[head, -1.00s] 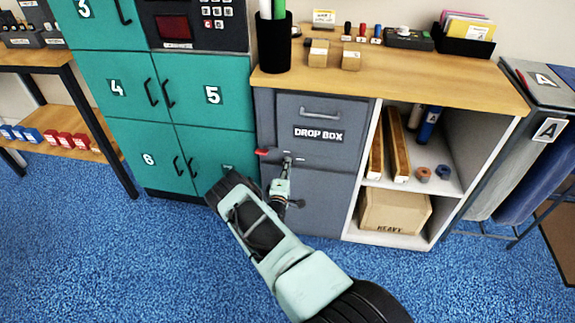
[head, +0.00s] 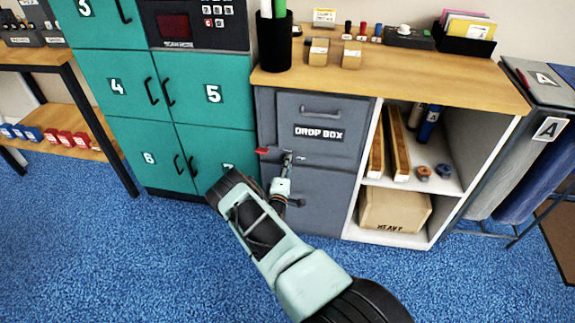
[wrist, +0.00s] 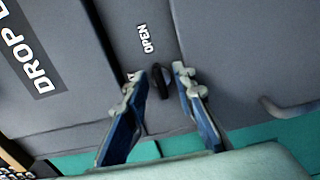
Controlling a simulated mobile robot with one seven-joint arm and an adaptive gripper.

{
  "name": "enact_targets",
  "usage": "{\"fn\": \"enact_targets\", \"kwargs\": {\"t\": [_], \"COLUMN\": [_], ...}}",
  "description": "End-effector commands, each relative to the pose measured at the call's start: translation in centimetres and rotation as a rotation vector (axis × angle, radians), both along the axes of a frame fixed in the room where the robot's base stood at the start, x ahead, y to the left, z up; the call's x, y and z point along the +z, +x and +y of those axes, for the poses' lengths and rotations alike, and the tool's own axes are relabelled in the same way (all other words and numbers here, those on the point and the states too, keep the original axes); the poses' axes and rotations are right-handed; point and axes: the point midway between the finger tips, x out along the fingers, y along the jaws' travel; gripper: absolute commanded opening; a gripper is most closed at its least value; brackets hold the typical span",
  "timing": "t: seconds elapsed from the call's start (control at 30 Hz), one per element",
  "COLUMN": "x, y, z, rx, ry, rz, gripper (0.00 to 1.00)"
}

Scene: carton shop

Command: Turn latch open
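The grey drop box (head: 318,107) has an upper door with a handle and a "DROP BOX" label. Its latch shows in the wrist view as a small dark knob (wrist: 159,81) on the grey front, beside an "OPEN" label (wrist: 146,38). A red piece (head: 262,151) sticks out just left of my gripper (head: 289,158) in the head view. In the wrist view my gripper (wrist: 156,78) is open, with one fingertip on each side of the dark knob. I cannot tell whether they touch it. Another label is partly hidden by the left finger.
Teal lockers (head: 213,93) stand left of the drop box. A lower door handle (wrist: 290,108) lies right of the fingers in the wrist view. Open shelves hold a carton marked "HEAVY" (head: 395,210). The blue floor (head: 130,260) in front is clear.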

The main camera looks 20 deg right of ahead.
Motion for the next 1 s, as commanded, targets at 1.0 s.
{"fn": "enact_targets", "kwargs": {"t": [1.0], "x": [0.0], "y": [-10.0], "z": [6.8], "rx": [0.001], "ry": [0.001], "rz": [-0.001], "gripper": [0.25]}}
